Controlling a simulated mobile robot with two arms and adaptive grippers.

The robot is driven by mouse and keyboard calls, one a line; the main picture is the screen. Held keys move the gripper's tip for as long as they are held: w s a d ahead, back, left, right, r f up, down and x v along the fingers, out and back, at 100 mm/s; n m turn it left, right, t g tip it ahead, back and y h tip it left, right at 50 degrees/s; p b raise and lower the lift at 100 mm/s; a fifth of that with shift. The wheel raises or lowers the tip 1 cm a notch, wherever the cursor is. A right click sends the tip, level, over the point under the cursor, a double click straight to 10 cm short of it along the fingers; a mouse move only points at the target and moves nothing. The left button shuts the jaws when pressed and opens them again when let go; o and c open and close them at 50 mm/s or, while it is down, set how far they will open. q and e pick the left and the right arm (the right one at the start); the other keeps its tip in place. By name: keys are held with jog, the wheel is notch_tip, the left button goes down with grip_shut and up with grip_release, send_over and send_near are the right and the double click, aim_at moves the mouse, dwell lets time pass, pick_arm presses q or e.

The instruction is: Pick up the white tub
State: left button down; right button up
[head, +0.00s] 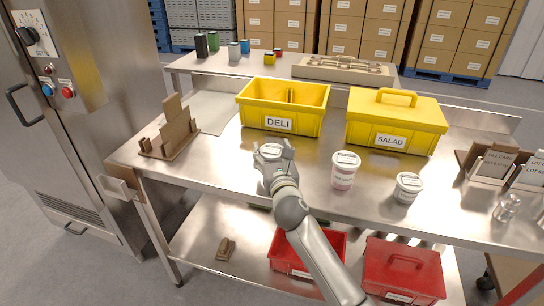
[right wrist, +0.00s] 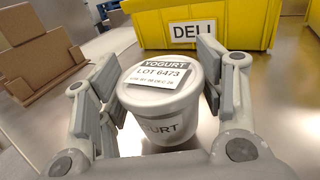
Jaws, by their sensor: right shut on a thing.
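A white tub (right wrist: 160,100) with a lid labelled "YOGURT LOT 6473" stands upright between the fingers of my right gripper (right wrist: 158,72) in the right wrist view. In the head view the tub's lid (head: 269,150) shows in front of the yellow DELI bin, with my right gripper (head: 275,158) around it. The gripper is shut on the tub, one finger on each side. The tub's lower part is hidden by the gripper in the head view. I cannot tell whether its base touches the steel table. My left gripper is not in view.
A yellow DELI bin (head: 247,115) is open behind the tub; a lidded yellow SALAD bin (head: 395,118) stands right of it. A pink-and-white tub (head: 343,171) and another white tub (head: 407,188) stand to the right. A brown stepped stand (head: 172,130) is left.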

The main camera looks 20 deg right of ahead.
jog(key=s+a+r+p, duration=0.2)
jog(key=s+a+r, duration=0.1)
jog(key=s+r, duration=0.8)
jog(key=s, duration=0.2)
jog(key=shift+s+a+r, duration=0.2)
jog(key=shift+s+a, duration=0.1)
jog(key=shift+a, duration=0.05)
